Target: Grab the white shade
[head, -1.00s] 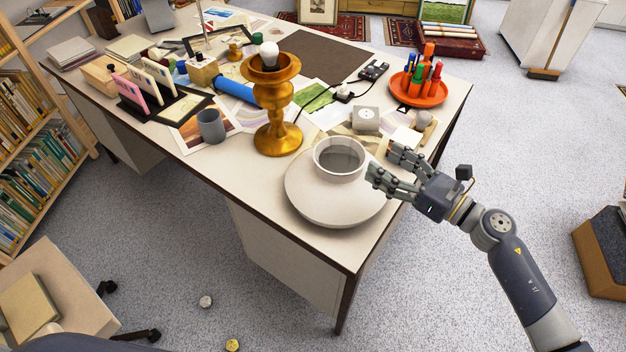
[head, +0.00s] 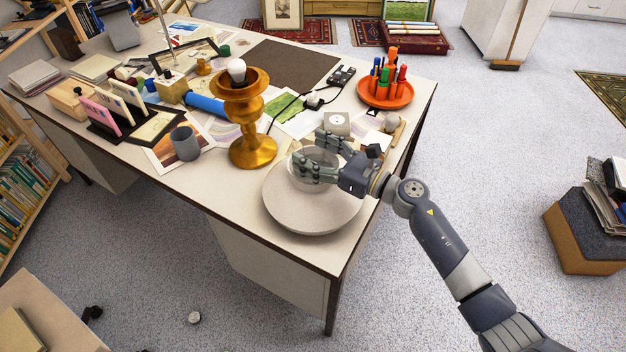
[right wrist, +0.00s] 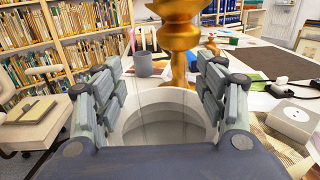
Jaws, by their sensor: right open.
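The white shade (head: 310,217) sits on the near right part of the desk, wide end down, with its narrower round opening facing up. In the right wrist view, the shade's white upper ring (right wrist: 160,97) lies between my right gripper's fingers. My right gripper (head: 311,152) is open, with its fingers spread at the ring; they hide part of it in the head view. In the right wrist view, the two finger groups (right wrist: 161,72) stand on opposite sides of the opening. I cannot tell whether they touch it. My left gripper is not in view.
A golden lamp base (head: 252,150) with a white bulb (head: 237,70) stands just left of the shade. A grey mug (head: 186,144) is farther left. An orange tray (head: 385,98) of markers and a white socket box (head: 337,124) lie behind. The desk's front edge is close.

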